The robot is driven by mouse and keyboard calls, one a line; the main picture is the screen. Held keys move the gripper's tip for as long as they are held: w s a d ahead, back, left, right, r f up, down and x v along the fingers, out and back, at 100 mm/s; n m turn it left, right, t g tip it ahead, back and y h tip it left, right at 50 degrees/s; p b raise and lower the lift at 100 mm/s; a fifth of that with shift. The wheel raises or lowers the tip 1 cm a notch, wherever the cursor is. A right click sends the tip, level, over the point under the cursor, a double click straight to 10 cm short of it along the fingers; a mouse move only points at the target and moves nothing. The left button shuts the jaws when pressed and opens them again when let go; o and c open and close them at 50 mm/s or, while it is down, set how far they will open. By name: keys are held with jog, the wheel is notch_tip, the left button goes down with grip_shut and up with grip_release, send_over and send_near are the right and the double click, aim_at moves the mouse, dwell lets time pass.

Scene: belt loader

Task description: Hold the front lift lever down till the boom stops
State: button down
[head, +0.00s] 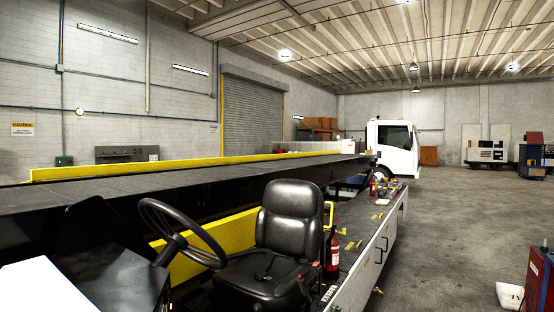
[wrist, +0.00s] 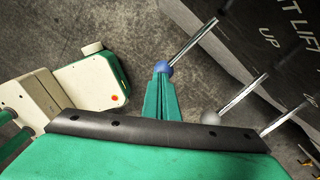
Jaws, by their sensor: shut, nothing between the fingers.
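In the wrist view a metal lever with a blue ball knob (wrist: 163,69) sticks out from a dark panel (wrist: 262,38). The panel's lettering is cut off by the frame and reads "T LIFT" and "UP". My gripper (wrist: 161,92) has green fingers, shut together and empty. Their tips are right at the blue knob; I cannot tell whether they press on it. In the head view the boom (head: 190,183) is a long dark belt with yellow side rails, running nearly level away from the seat. My gripper and the levers do not show there.
A second lever with a grey knob (wrist: 210,117) stands close right of my fingers, with another rod (wrist: 283,122) beyond. The head view shows a black seat (head: 288,225), steering wheel (head: 180,235), fire extinguisher (head: 332,250) and white truck (head: 392,147). Open floor (head: 450,220) lies right.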

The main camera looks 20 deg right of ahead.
dwell(0.6)
notch_tip(320, 180, up, 9)
jog(key=s+d, duration=0.1)
jog(key=shift+s, duration=0.3)
dwell(0.7)
dwell(0.3)
